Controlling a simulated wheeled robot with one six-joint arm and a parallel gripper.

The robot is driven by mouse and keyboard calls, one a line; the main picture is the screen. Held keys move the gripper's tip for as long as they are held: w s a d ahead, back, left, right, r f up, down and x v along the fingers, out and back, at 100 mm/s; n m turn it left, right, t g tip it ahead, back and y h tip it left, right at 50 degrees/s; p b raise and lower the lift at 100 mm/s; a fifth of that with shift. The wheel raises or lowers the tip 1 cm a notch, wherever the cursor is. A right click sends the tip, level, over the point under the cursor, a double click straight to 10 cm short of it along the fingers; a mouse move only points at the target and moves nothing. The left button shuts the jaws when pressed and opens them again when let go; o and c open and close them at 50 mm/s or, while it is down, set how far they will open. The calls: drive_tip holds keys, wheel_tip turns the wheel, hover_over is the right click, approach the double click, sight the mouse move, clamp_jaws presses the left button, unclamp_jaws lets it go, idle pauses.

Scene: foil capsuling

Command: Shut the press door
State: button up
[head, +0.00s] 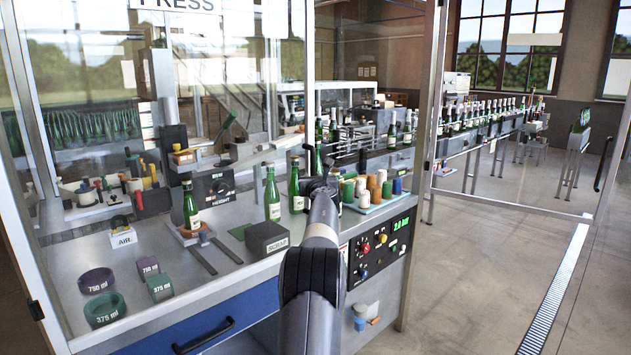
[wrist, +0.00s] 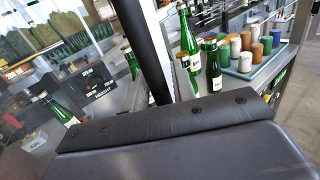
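A clear panel under the PRESS sign (head: 178,5) covers the left of the press and ends at an upright bar (head: 310,80). Right of this bar the front looks unglazed. Another clear framed door (head: 520,150), with a dark handle (head: 605,164) at its far edge, stands swung out to the right. I cannot tell for certain which is the press door. My gripper (head: 321,187) is by the lower end of the bar, far from that handle. A dark bar (wrist: 143,50) rises close in front of it in the wrist view. Contact and its fingers are hidden.
Green bottles (head: 272,195) stand on the counter behind my gripper. A tray of coloured capsules (head: 372,204) is just right of it. A scrap box (head: 267,238) is left of my arm. Open floor (head: 470,270) lies at right, with a drain grate (head: 553,290).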

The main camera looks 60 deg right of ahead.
drive_tip(key=shift+w+a+r, duration=0.1)
drive_tip(key=shift+w+a, duration=0.2)
drive_tip(key=b+v, duration=0.7)
drive_tip(key=v, duration=0.2)
drive_tip(key=shift+s+d+f, duration=0.25)
drive_tip(key=shift+s, duration=0.05)
drive_tip(key=shift+o, duration=0.5)
drive_tip(key=shift+b+v, duration=0.5)
drive_tip(key=shift+v, duration=0.3)
drive_tip(key=shift+r, duration=0.1)
drive_tip(key=shift+s+d, duration=0.2)
drive_tip(key=shift+s, duration=0.1)
drive_tip(key=shift+c, duration=0.5)
drive_tip(key=s+a+b, duration=0.3)
drive_tip(key=s, duration=0.9)
drive_tip(key=shift+s, duration=0.15)
